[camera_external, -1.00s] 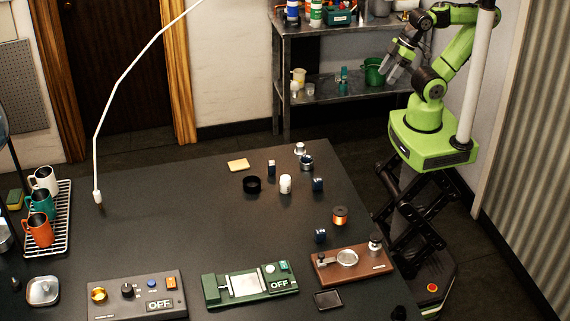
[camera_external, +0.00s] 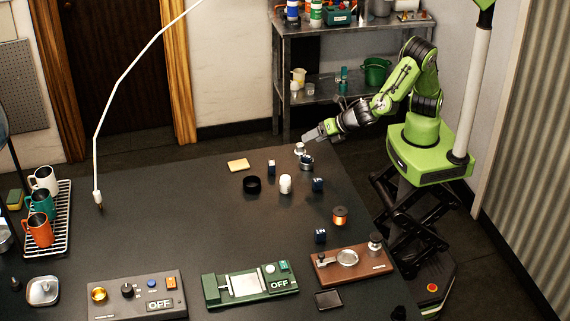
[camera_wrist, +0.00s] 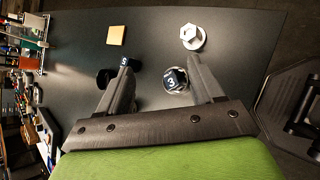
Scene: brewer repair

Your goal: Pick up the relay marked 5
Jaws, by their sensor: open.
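The relay marked 5 (camera_wrist: 124,62) is a small dark blue block with a white numeral. In the wrist view it stands on the table near the tip of the left finger, apart from it. The small dark block (camera_external: 271,168) at the table's back in the external view appears to be this relay. My gripper (camera_wrist: 163,75) is open and empty. In the external view my gripper (camera_external: 314,136) is above the table's back right edge. A relay marked 3 (camera_wrist: 173,79) shows between the fingers, apparently in or over a round metal cup.
A white hex-topped piece (camera_wrist: 191,36), a yellow pad (camera_wrist: 116,34) and a black ring (camera_external: 252,184) are nearby. A white jar (camera_external: 285,184) and another blue block (camera_external: 318,184) stand close by.

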